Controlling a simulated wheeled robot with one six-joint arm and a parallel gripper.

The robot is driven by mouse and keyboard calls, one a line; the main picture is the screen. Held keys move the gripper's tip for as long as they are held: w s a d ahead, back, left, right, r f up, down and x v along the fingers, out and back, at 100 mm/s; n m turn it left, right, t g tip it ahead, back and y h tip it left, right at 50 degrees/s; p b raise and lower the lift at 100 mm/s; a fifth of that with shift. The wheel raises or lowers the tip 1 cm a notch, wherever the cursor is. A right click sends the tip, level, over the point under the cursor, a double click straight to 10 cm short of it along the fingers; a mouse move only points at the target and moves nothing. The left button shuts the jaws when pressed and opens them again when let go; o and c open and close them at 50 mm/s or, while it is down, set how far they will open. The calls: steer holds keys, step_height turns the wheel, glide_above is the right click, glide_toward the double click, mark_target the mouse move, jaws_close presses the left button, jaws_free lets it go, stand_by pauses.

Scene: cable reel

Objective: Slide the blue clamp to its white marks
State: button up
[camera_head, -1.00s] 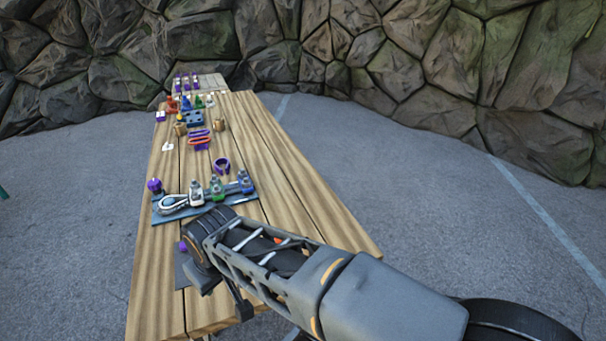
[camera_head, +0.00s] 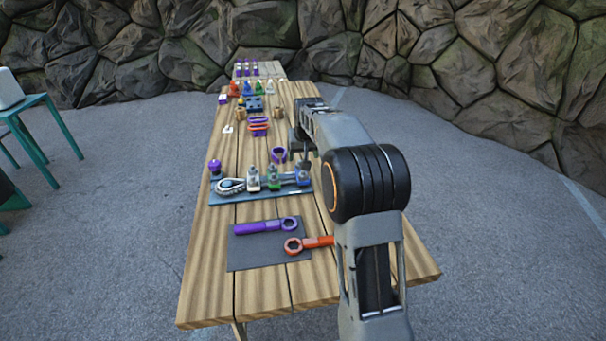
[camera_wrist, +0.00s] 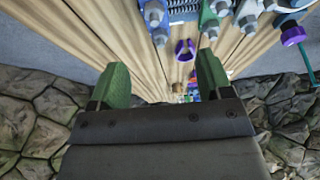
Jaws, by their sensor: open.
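The blue clamp (camera_head: 303,174) stands at the right end of a dark board (camera_head: 235,197), in line with a green clamp (camera_head: 274,178) and a white clamp (camera_head: 253,178). The blue clamp also shows at the top of the wrist view (camera_wrist: 155,14). My gripper (camera_wrist: 163,80) is open and empty, its two green fingers well apart. It is above the table, apart from the clamp. In the head view my arm hides most of the gripper. I cannot make out the white marks.
A purple ring-shaped piece (camera_head: 279,155) stands behind the board. A purple knob (camera_head: 214,166) is at the board's left end. Small coloured items stand farther back.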

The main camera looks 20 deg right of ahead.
mark_target(302, 173)
steer(key=x, duration=0.5)
steer(key=d+p+x, duration=0.1)
steer(key=x, duration=0.4)
steer(key=w+x, duration=0.1)
steer(key=x, duration=0.4)
steer(key=shift+w+d, duration=0.2)
steer(key=shift+w, duration=0.05)
steer(key=shift+c, duration=0.4)
